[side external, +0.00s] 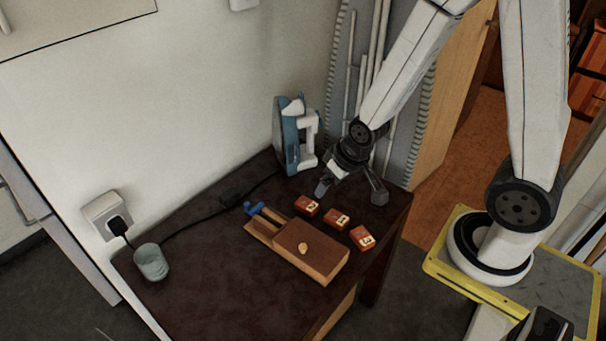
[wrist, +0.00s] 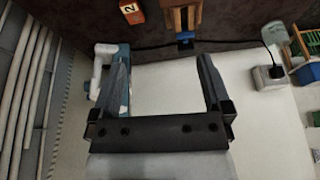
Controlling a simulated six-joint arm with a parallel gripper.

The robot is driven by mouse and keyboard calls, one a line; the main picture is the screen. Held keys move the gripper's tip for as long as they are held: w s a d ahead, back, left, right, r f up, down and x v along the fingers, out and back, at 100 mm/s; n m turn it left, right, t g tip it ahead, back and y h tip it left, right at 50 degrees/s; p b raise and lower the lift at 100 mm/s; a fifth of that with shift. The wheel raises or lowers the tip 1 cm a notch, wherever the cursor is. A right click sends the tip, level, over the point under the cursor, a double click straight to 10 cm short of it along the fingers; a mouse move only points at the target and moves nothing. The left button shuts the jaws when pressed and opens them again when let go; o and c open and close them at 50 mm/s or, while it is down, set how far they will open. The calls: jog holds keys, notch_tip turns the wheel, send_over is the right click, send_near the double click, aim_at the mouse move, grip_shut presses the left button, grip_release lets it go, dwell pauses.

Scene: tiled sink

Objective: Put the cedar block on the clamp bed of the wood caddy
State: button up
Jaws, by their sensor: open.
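The wood caddy (side external: 312,262) lies on the dark table, a brown wooden box with a small pale knob on top. A lower wooden bed with a blue clamp (side external: 254,209) is at its far-left end. In the wrist view the caddy's end (wrist: 182,18) shows at the top edge. Several small red-orange blocks with pale number labels, such as this one (side external: 336,218), lie in a row behind the caddy. Which one is cedar I cannot tell. One labelled 2 (wrist: 131,12) shows in the wrist view. My gripper (side external: 350,192) is open and empty, beyond the blocks.
A blue and white iron (side external: 290,140) stands upright close to the left of my gripper. Its dark cord runs along the wall to a socket (side external: 108,217). A pale cup (side external: 151,262) stands at the left. The table (side external: 215,270) between cup and caddy is clear.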

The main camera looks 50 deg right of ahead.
jog(key=shift+n+g, duration=0.5)
jog(key=shift+g, duration=0.3)
jog(key=s+r, duration=0.2)
jog(key=r, duration=0.1)
jog(key=s+a+r, duration=0.1)
jog(key=r, duration=0.1)
jog(key=shift+s+a+r, duration=0.1)
jog(key=shift+s+r, duration=0.15)
jog(key=shift+s, duration=0.05)
jog(key=shift+f, duration=0.1)
jog(key=m+g, duration=0.3)
jog(key=m, duration=0.2)
send_over(364, 238)
notch_tip(364, 238, down, 20)
jog(key=shift+f, duration=0.15)
jog(key=shift+f, duration=0.15)
jog(key=shift+f, duration=1.2)
